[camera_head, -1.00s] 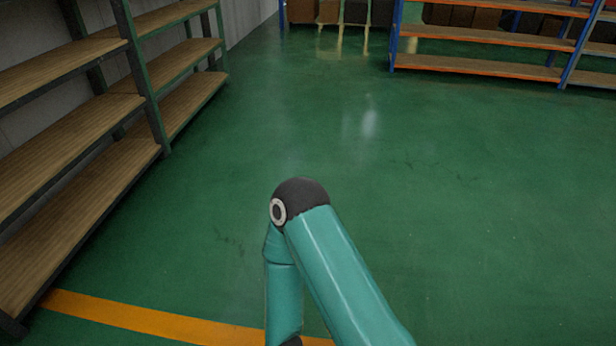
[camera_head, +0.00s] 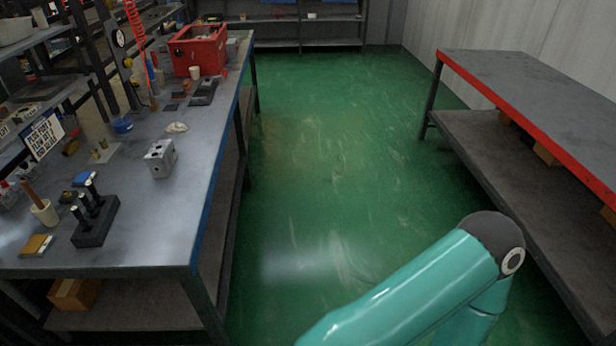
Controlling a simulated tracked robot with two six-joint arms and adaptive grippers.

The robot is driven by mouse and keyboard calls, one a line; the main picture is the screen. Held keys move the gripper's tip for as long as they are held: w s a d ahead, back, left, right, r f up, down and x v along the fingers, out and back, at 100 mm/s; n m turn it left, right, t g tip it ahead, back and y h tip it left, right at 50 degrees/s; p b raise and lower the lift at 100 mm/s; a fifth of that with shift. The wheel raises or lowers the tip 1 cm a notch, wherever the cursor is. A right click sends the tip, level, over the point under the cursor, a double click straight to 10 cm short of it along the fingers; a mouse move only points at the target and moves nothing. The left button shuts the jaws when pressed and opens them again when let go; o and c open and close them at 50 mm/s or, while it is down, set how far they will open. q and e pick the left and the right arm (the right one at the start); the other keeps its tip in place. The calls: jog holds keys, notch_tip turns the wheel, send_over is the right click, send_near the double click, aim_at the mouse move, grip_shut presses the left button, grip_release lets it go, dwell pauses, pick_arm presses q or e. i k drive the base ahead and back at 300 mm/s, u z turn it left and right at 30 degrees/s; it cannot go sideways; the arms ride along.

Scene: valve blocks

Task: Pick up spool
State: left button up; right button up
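A black block (camera_head: 94,227) on the left workbench holds several upright metal pins with pale tops. They may be spools, but they are too small to tell. A grey metal valve block (camera_head: 160,158) with holes stands behind it to the right on the same bench. One of my teal arms, with a dark elbow joint, shows at the lower right over the floor. Neither gripper is in view.
The grey workbench (camera_head: 178,215) runs along the left. On it are a red bin (camera_head: 199,50), a white cup (camera_head: 45,212) with a brown handle, and a yellow-brown pad (camera_head: 37,245). A red-edged bench (camera_head: 525,85) stands right. The green floor between is clear.

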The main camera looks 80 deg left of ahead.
aim_at(76, 210)
jog(key=z, duration=0.05)
jog(key=k, duration=1.7)
jog(key=u, duration=1.3)
jog(key=k, duration=1)
jog(key=u, duration=0.6)
jog(key=i, duration=1)
jog(key=u, duration=0.05)
